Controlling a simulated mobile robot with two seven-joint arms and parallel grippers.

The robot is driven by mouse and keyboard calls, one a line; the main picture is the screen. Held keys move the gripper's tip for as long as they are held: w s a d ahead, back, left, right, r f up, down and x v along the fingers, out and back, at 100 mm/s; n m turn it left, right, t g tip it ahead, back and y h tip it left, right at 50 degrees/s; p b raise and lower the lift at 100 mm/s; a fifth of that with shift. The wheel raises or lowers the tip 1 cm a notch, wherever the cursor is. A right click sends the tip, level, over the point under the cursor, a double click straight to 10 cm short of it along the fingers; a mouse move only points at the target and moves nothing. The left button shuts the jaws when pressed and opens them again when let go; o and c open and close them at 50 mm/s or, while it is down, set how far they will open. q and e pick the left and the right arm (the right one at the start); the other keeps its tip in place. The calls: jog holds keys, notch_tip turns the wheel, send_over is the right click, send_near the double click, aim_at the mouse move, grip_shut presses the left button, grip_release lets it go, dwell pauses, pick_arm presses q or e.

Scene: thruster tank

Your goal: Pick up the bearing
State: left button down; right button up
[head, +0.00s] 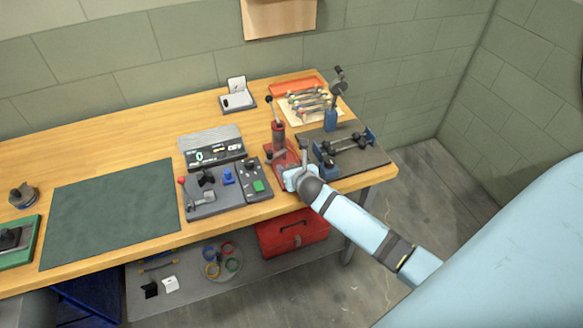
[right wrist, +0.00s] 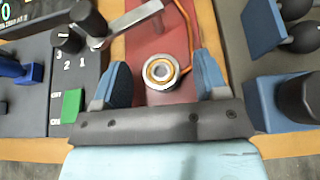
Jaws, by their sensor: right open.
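The bearing (right wrist: 160,73) is a small ring with a metal centre and an orange-brown band, seen in the right wrist view on a red plate (right wrist: 150,40). My right gripper (right wrist: 160,84) is open, with one blue finger on each side of the bearing and a gap between each finger and the ring. In the head view my right gripper (head: 291,177) is at the front edge of the bench, over the red plate, and I cannot make out the bearing there. My left gripper does not show.
A grey control panel (head: 230,196) with a lever and green button stands left of my right gripper. Close on the right is a dark mat (head: 372,158) with blue fixtures. A red upright tool (head: 278,133) stands behind. The green mat (head: 110,212) is bare.

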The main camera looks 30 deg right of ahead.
jog(key=shift+c, duration=0.5)
jog(key=c, duration=1)
jog(key=shift+r, duration=0.1)
notch_tip(320, 180, up, 18)
jog(key=r, duration=0.1)
jog(key=s+a+n+y, duration=0.3)
jog(key=s+a, duration=0.9)
jog(key=a, duration=0.1)
jog(key=w+d+m+h, duration=0.3)
jog(key=w+d, duration=0.9)
jog(key=d, duration=0.1)
jog(key=shift+r, duration=0.45)
